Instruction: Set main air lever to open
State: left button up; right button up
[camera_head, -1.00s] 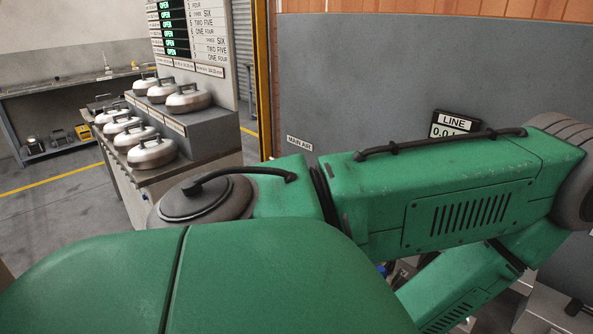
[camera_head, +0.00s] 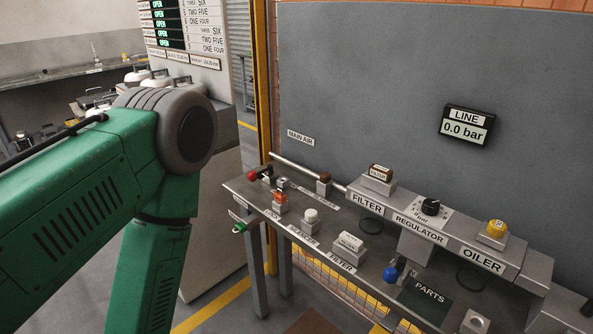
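A MAIN AIR label (camera_head: 300,138) is on the grey wall panel, above a thin metal pipe (camera_head: 296,167) at the back left of the bench. A red knob (camera_head: 253,176) shows at the bench's left end, below that label. It may belong to the main air lever, but it is too small to tell how the lever is set. The LINE display (camera_head: 467,126) on the panel reads 0.0 bar. My green left arm fills the left side and bends downward there. Neither of my grippers shows.
The bench (camera_head: 320,262) carries filter, regulator and oiler blocks, with a black regulator knob (camera_head: 431,206) and yellow oiler top (camera_head: 496,229). Loose parts include an orange piece (camera_head: 280,199) and blue knob (camera_head: 390,274). A status board (camera_head: 190,30) stands at the back left.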

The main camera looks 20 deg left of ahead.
aim_at(253, 175)
jog(key=u, duration=0.75)
jog(key=z, duration=0.3)
jog(key=i+j+z, duration=0.1)
jog(key=j+z, duration=0.15)
jog(key=z, duration=0.15)
jog(key=i+j+z, duration=0.1)
jog(key=j+z, duration=0.45)
jog(key=z, duration=0.25)
jog(key=j+z, duration=0.4)
